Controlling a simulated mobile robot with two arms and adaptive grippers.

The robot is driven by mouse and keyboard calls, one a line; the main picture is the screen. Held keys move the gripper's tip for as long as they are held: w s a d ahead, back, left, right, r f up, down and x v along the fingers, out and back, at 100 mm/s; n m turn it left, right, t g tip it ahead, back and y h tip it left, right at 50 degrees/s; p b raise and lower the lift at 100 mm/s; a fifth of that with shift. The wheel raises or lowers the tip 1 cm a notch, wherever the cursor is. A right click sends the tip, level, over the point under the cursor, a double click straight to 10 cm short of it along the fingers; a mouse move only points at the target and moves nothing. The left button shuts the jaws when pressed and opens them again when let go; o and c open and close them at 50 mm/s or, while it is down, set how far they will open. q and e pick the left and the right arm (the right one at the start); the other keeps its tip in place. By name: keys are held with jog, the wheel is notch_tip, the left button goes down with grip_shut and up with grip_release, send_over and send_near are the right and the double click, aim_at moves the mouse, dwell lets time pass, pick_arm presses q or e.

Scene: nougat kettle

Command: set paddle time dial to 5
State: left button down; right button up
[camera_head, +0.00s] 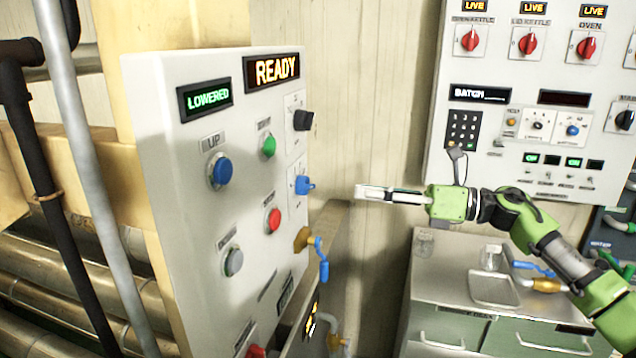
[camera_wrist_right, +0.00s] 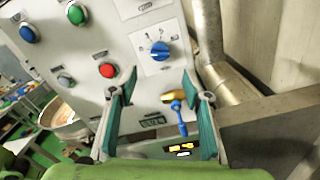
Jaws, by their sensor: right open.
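A blue dial (camera_head: 304,184) sits on the right edge of the near white panel (camera_head: 180,280), below a black knob (camera_head: 303,120). In the right wrist view the blue dial (camera_wrist_right: 160,50) is on a white plate with marks around it, too small to read. I cannot tell from its label whether it is the paddle time dial. My right gripper (camera_head: 362,192) points left at the panel, apart from the dial. In the right wrist view its teal fingers (camera_wrist_right: 160,88) are open and empty, with the dial ahead of them. My left gripper is not in view.
A blue-handled valve (camera_head: 322,258) sticks out below the dial. Green (camera_head: 269,146) and red (camera_head: 273,220) buttons lie left of it. The back panel (camera_head: 470,185) has red knobs and another blue dial (camera_head: 572,130). A steel counter (camera_head: 450,275) stands below my right arm.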

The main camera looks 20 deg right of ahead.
aim_at(313, 185)
jog(key=p+x, duration=0.3)
jog(key=x, duration=0.7)
jog(key=shift+r+p, duration=0.2)
jog(key=shift+p, duration=0.2)
jog(key=shift+w+a+f, duration=0.15)
jog(key=shift+w+a, duration=0.2)
jog(key=shift+a, duration=0.15)
jog(key=c, duration=1.1)
